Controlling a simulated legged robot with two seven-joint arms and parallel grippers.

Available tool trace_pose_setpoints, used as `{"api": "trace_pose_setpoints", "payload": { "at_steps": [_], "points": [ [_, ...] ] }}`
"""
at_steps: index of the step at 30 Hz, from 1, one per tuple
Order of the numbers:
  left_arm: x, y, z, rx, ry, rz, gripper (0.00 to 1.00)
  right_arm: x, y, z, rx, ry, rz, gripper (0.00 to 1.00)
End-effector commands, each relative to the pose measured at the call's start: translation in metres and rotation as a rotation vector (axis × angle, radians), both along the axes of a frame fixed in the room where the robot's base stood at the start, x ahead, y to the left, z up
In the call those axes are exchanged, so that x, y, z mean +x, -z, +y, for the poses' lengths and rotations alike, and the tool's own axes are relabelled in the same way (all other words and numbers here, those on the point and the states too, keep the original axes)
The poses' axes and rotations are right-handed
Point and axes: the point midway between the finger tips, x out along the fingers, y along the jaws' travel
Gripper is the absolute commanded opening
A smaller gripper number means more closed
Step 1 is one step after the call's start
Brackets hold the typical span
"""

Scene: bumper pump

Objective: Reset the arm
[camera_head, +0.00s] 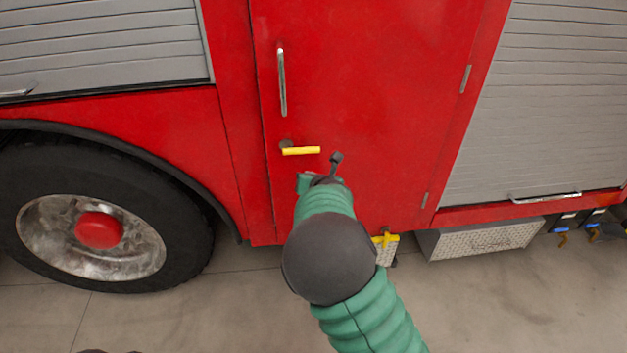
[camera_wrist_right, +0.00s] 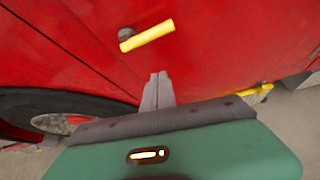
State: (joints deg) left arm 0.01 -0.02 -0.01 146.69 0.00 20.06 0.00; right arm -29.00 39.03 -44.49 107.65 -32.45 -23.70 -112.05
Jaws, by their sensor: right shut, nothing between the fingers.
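My right arm reaches up from the bottom of the head view toward a red door (camera_head: 370,90) on a fire truck. My right gripper (camera_head: 336,158) is shut and empty, in front of the lower part of the door. It shows in the right wrist view (camera_wrist_right: 158,82) with its fingers together. A yellow lever handle (camera_head: 301,151) on a dark mount sits on the door, left of the fingertips and slightly higher. In the right wrist view the handle (camera_wrist_right: 147,35) is above the fingertips, with a gap between. My left gripper is not in view.
A large wheel (camera_head: 98,232) stands at the left. A silver vertical grab bar (camera_head: 282,82) is on the door above the handle. A yellow fitting (camera_head: 386,240) sits low beside my arm. A metal step box (camera_head: 482,238) is at the lower right. Concrete floor lies in front.

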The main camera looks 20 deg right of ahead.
Motion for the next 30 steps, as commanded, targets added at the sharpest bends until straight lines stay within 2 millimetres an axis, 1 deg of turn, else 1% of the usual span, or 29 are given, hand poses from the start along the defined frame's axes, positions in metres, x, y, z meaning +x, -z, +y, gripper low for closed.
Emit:
{"api": "trace_pose_setpoints", "payload": {
  "at_steps": [14, 17, 20, 21, 23, 24, 26, 27, 29, 30],
  "points": [
    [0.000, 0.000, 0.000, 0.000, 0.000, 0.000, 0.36, -0.001, -0.002, 0.000, 0.001, 0.001, -0.001, 0.00],
    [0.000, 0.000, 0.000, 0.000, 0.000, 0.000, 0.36, -0.008, 0.002, -0.004, 0.068, 0.056, 0.005, 0.00],
    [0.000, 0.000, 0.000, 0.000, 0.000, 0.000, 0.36, -0.038, 0.018, -0.016, 0.340, 0.276, 0.029, 0.00],
    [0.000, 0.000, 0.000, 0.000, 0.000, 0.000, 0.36, -0.058, 0.028, -0.019, 0.503, 0.414, 0.044, 0.00],
    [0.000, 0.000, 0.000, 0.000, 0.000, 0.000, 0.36, -0.095, 0.043, -0.016, 0.773, 0.660, 0.066, 0.00],
    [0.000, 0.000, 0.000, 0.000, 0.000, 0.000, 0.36, -0.123, 0.053, -0.010, 0.950, 0.838, 0.083, 0.00],
    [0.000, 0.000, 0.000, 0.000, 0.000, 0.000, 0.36, -0.166, 0.064, 0.004, 1.186, 1.110, 0.103, 0.00],
    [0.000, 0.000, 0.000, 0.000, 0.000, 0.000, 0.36, -0.195, 0.070, 0.015, 1.320, 1.292, 0.110, 0.00],
    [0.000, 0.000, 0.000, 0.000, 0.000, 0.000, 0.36, -0.236, 0.076, 0.032, 1.478, 1.553, 0.109, 0.00],
    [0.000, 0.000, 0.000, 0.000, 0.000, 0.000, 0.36, -0.261, 0.079, 0.042, 1.551, 1.713, 0.100, 0.00]
  ]
}}
